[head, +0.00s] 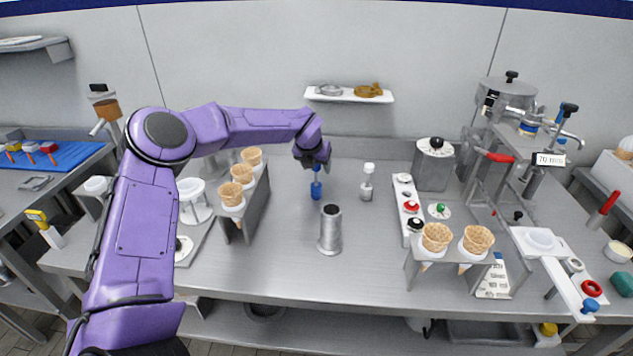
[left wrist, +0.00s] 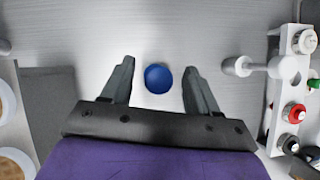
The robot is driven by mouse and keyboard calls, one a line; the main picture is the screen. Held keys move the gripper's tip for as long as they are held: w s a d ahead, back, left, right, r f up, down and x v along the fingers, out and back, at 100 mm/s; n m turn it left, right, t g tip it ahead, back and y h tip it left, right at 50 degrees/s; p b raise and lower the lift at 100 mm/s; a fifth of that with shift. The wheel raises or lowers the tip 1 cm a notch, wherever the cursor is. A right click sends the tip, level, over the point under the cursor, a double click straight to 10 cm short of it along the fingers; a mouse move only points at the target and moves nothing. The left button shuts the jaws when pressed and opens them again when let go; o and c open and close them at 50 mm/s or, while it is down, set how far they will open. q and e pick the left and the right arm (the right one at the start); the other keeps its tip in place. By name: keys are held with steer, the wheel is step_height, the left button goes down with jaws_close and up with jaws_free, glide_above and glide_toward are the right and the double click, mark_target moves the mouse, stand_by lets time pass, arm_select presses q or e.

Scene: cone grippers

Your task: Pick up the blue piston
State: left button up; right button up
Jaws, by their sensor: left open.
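The blue piston (head: 316,189) stands upright on the steel table in the head view, just under my left gripper (head: 314,166). In the left wrist view the piston's round blue top (left wrist: 158,78) lies between the two open fingers of my left gripper (left wrist: 158,82). A gap shows between the piston and each finger, so the gripper does not touch it there. My right gripper does not show in either view.
A grey metal cylinder (head: 330,230) stands in front of the piston, and a small white-capped bottle (head: 366,183) stands to its right. A cone stand (head: 246,215) is at left. A white strip with coloured knobs (head: 406,207) lies farther right. The table's front middle is clear.

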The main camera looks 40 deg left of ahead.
arm_select(q)
steer(key=shift+w+a+f, duration=0.15)
steer(key=shift+f, duration=0.15)
steer(key=shift+r, duration=0.1)
jaws_close()
steer(key=shift+r, duration=0.1)
